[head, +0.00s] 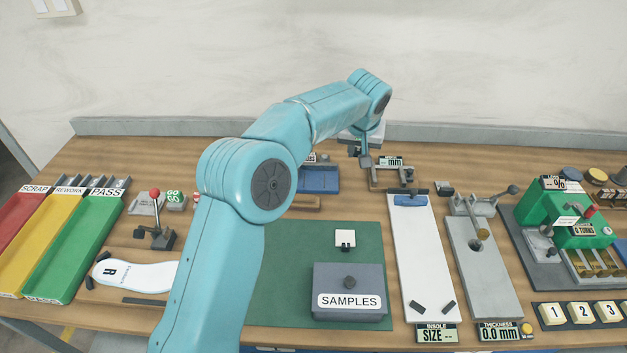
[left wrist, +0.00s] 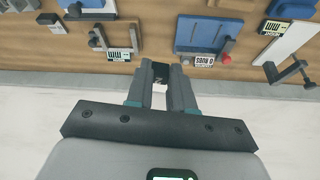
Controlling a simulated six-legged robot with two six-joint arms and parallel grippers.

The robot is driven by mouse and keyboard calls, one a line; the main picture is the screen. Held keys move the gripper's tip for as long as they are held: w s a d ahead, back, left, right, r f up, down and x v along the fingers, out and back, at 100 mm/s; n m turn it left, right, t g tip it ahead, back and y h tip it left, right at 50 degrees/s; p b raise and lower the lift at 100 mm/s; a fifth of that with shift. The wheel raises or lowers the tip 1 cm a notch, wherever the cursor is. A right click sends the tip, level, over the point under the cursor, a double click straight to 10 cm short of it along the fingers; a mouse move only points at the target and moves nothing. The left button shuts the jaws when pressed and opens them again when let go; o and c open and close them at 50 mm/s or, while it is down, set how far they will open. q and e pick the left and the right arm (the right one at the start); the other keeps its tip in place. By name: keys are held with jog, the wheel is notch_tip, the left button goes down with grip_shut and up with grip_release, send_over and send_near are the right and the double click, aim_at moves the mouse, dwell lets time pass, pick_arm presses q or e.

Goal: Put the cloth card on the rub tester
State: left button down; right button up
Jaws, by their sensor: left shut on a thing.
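My left gripper (head: 365,160) reaches over the back of the table. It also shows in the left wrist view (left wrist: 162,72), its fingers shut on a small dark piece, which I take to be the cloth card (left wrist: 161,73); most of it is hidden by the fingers. The rub tester (head: 318,180) is a blue device at the back, left of my gripper in the head view and partly behind my arm. In the left wrist view the rub tester (left wrist: 200,32) is upside down with its "0 RUBS" label, right of the fingertips and apart from them. My right gripper is out of view.
A gauge with a "mm" display (head: 392,162) stands close to the right of my gripper. The samples box (head: 349,282) sits on a green mat (head: 285,305), with a small white piece (head: 345,237) behind it. The insole board (head: 420,260) and thickness gauge (head: 485,265) lie right.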

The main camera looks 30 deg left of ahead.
pick_arm(q)
jog(key=r+n, duration=0.1)
jog(key=n, duration=0.1)
send_over(314, 187)
jog(key=s+d, duration=0.1)
notch_tip(314, 187, down, 19)
jog(key=shift+a+f, duration=0.1)
jog(key=shift+a, duration=0.05)
jog(key=shift+s, duration=0.1)
jog(key=shift+f+b, duration=0.15)
jog(key=shift+b, duration=0.3)
jog(key=c, duration=1)
grip_release()
